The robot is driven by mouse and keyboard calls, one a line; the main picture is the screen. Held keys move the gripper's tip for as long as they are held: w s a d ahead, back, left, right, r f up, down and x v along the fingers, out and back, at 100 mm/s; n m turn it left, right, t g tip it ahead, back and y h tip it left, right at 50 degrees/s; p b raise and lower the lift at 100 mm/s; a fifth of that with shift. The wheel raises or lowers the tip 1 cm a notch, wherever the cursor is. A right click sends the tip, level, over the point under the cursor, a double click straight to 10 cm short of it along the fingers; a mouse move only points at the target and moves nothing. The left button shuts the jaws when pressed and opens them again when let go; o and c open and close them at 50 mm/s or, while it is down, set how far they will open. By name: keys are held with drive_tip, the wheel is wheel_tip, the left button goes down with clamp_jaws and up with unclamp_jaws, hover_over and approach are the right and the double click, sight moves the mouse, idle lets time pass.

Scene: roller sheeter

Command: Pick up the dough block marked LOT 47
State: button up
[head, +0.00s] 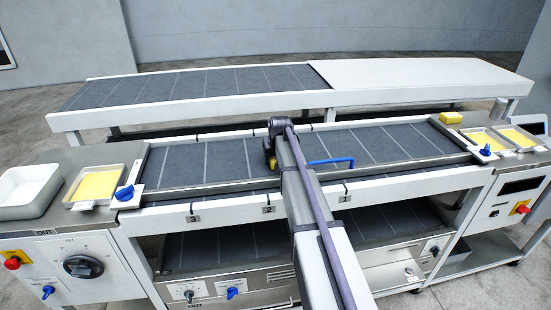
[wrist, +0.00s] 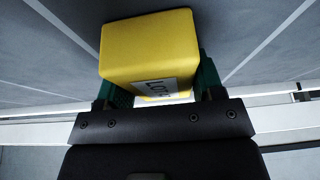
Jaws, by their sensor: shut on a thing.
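In the wrist view a yellow dough block (wrist: 147,45) with a white label (wrist: 160,88) sits between the green fingers of my gripper (wrist: 161,82), which is shut on it. The label reads LOT, turned in the picture; its number is not readable. In the head view my arm hides most of my gripper and the block, over the middle of the dark belt (head: 370,143). I cannot tell from these views how far the block is from the belt.
Another yellow block (head: 451,117) sits at the belt's right end. A blue handle (head: 331,161) is right of my arm. A long bench (head: 200,88) runs behind.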

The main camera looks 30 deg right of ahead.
wheel_tip(320, 180, up, 11)
drive_tip(key=p, duration=1.1)
drive_tip(key=shift+f, duration=0.25)
drive_tip(key=shift+d, duration=0.1)
